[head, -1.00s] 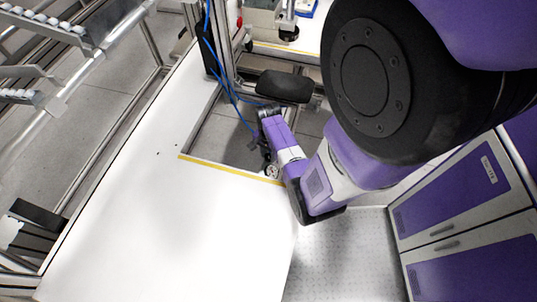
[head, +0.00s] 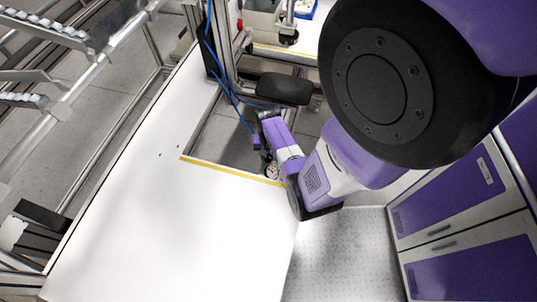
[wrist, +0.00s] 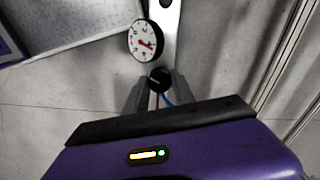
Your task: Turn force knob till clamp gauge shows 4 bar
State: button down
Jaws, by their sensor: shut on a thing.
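The clamp gauge (wrist: 146,40) is a round white dial with a black rim and a red needle; its figures are too small to read surely. It shows partly in the head view (head: 271,171), beside my arm. The force knob (wrist: 160,79) is a small black round knob just below the gauge in the wrist view. My gripper (wrist: 158,92) is shut on the knob, with one grey finger on each side of it. In the head view my arm hides the knob and the fingertips.
A metal plate (wrist: 168,15) carries the gauge. Blue hoses (head: 229,88) run down a post near a black pad (head: 284,88). The white table (head: 170,235), with a yellow strip (head: 230,172) along its cutout, is clear. Purple-fronted cabinets (head: 435,225) stand at the right.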

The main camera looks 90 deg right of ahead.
aim_at(269, 157)
jog(key=n, duration=0.5)
jog(key=shift+n, duration=0.3)
dwell(0.4)
jog(key=c, duration=1.1)
grip_release()
jog(key=shift+o, duration=0.2)
jog(key=shift+r, duration=0.1)
jog(key=shift+r+p, duration=0.6)
jog(key=shift+r, duration=3.2)
